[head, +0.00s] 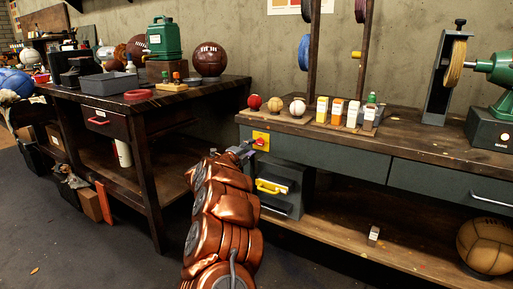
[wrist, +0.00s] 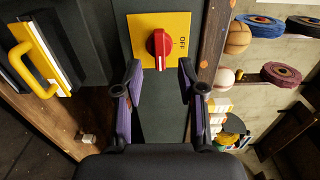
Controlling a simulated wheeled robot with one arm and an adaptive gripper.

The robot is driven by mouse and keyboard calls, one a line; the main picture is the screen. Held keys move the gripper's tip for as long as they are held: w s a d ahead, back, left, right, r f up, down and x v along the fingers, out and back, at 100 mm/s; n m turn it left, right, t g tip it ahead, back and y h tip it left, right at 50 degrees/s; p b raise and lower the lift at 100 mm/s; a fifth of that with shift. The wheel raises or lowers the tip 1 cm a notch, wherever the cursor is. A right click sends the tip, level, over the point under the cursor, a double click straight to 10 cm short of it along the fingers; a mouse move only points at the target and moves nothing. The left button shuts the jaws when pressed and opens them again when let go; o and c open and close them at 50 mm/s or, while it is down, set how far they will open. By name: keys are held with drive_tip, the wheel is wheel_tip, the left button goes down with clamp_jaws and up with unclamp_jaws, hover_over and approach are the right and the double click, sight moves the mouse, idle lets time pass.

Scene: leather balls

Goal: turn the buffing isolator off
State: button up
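The isolator is a yellow plate (wrist: 180,25) with a red rotary knob (wrist: 158,43). OFF is printed on the plate to the right of the knob in the wrist view, which is turned sideways. The knob's grip points up and down in that view, with a pale mark at its lower end. In the head view the isolator (head: 261,141) sits at the left end of the bench front. My gripper (wrist: 161,75) is open and empty; its fingertips lie either side of the knob's lower end, apparently short of it. In the head view my gripper (head: 242,150) is partly hidden by my arm.
A grey drawer box with a yellow handle (head: 271,186) hangs under the bench, close to my gripper. Above, the bench top (head: 410,131) holds small balls (head: 276,104) and several bottles. A dark workbench (head: 190,91) stands to the left.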

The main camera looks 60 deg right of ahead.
sight(257, 143)
drive_tip(key=d, duration=0.3)
drive_tip(key=shift+w+d+f+b, duration=0.1)
drive_tip(key=shift+d+f+b, duration=0.05)
drive_tip(key=shift+d+b, duration=0.15)
drive_tip(key=shift+d, duration=0.7)
clamp_jaws()
drive_tip(key=shift+r, duration=0.2)
